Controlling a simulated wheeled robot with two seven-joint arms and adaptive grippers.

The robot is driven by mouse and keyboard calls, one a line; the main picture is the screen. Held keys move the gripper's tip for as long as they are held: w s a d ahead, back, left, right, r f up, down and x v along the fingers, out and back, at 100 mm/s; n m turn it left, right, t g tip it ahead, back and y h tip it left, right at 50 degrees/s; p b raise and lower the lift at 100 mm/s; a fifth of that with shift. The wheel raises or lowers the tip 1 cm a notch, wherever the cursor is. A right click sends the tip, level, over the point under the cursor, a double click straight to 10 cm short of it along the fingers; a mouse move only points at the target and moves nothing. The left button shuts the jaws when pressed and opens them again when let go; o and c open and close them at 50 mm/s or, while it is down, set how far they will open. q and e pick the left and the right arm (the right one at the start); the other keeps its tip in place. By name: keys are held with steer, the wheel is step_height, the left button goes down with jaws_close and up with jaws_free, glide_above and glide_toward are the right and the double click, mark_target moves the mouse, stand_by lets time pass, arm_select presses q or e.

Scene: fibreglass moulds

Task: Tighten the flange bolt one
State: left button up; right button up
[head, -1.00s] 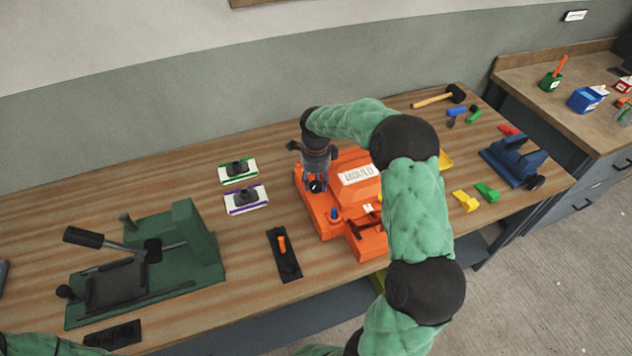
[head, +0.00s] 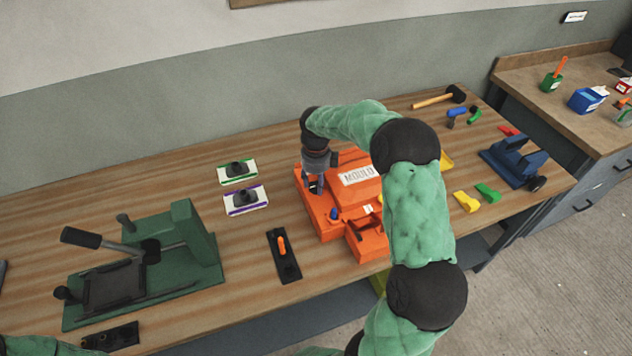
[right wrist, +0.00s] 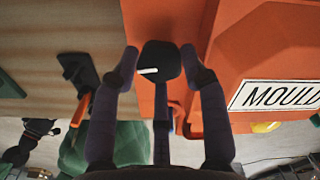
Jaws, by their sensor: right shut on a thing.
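The orange mould (head: 350,228), labelled MOULD, sits on the bench; it also shows in the right wrist view (right wrist: 225,75). My right gripper (head: 314,188) points down at the mould's left flange. I take this to be the flange bolt. In the head view the gripper hides it. A blue knob (head: 334,214) stands nearer the front of the flange. My left gripper is out of view.
A green press-like fixture (head: 205,240) stands at the left. A black tray (head: 291,265) with an orange-handled item lies left of the mould. Two white cards with dark knobs (head: 237,171) lie behind. A blue fixture (head: 516,163) and a mallet (head: 440,99) are at the right.

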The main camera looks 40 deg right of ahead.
mark_target(315, 184)
stand_by(0.3)
steer(key=o, duration=1.1)
steer(key=shift+a, duration=0.1)
steer(key=shift+o, duration=0.2)
steer(key=shift+r, duration=0.1)
steer(key=shift+r, duration=3.85)
steer(key=shift+f, duration=0.1)
